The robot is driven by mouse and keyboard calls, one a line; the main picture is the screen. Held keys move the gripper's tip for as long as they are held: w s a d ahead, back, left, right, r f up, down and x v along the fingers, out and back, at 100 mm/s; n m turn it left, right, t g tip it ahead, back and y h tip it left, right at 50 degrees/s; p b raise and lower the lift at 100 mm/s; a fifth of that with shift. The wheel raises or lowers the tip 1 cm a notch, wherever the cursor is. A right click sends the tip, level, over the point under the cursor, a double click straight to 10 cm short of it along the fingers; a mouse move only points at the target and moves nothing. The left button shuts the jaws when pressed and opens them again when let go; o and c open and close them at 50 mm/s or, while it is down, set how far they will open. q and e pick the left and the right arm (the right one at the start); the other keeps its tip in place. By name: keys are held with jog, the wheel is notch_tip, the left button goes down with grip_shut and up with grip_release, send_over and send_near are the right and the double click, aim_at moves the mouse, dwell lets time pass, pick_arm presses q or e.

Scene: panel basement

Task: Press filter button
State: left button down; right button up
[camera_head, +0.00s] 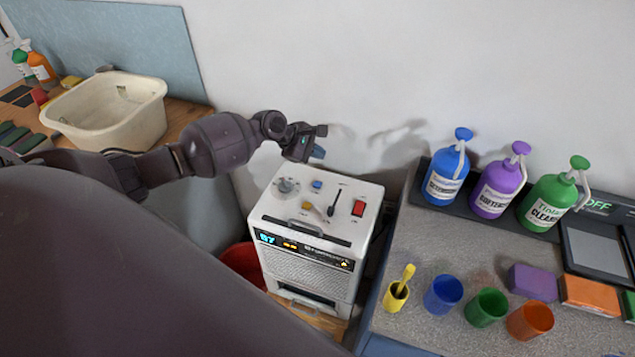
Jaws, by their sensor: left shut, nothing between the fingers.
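A white box-shaped machine (308,245) stands in the middle. Its top panel has a grey knob (287,186), a blue button (317,185), an orange-yellow button (307,205), a dark lever (335,203) and a red switch (358,208). The labels are too small to read, so I cannot tell which one is the filter button. My left gripper (318,151) is shut and empty. It appears above the back of the panel, close to the blue button in the picture and apart from the controls. My right gripper is out of view.
A wall (400,60) rises behind the machine. On the right, a grey counter (425,250) holds several bottles, coloured cups and sponges. A cream basin (110,115) sits on a wooden surface at the left. A red bucket (240,262) is left of the machine.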

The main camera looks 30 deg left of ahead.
aim_at(317, 185)
pick_arm(q)
jog(key=shift+f, duration=0.2)
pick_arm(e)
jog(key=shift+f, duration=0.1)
